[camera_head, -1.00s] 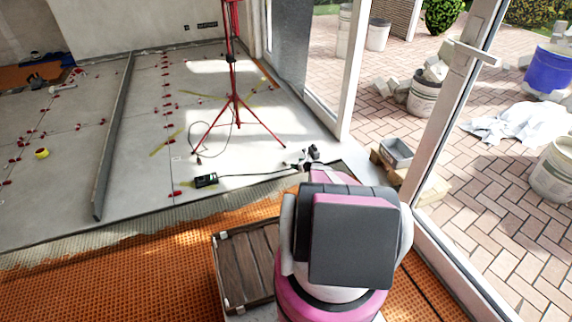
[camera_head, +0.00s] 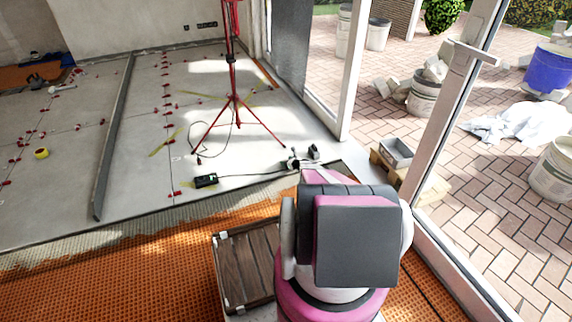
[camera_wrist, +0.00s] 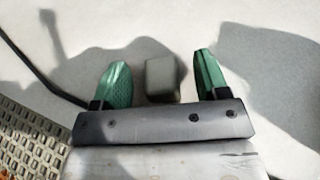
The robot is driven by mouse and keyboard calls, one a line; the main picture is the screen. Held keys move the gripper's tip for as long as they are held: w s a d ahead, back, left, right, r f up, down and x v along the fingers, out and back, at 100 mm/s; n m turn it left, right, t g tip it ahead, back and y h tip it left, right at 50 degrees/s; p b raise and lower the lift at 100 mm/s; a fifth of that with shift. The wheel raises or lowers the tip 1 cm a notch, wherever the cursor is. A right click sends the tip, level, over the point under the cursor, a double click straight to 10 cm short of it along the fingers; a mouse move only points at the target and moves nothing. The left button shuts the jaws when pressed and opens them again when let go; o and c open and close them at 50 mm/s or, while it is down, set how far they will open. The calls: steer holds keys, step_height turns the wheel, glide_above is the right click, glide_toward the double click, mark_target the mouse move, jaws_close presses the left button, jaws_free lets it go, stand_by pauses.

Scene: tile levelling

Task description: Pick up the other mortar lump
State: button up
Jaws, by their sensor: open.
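A small grey mortar lump (camera_wrist: 162,80) with rounded edges lies on the pale floor in the wrist view. My gripper (camera_wrist: 162,64) is open, with one green finger on each side of the lump. A narrow gap shows between the lump and each finger, so neither finger appears to touch it. In the head view my gripper (camera_head: 297,163) is low over the floor beyond my arm, small and partly hidden. I cannot make out the lump clearly there.
A red tripod (camera_head: 236,100) stands behind the gripper. A black device (camera_head: 205,180) lies to the left, with a cable running toward the gripper. A wooden crate (camera_head: 218,270) is beside my arm.

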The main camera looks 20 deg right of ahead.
steer(key=c, duration=1.1)
steer(key=shift+o, duration=0.2)
steer(key=shift+r, duration=0.1)
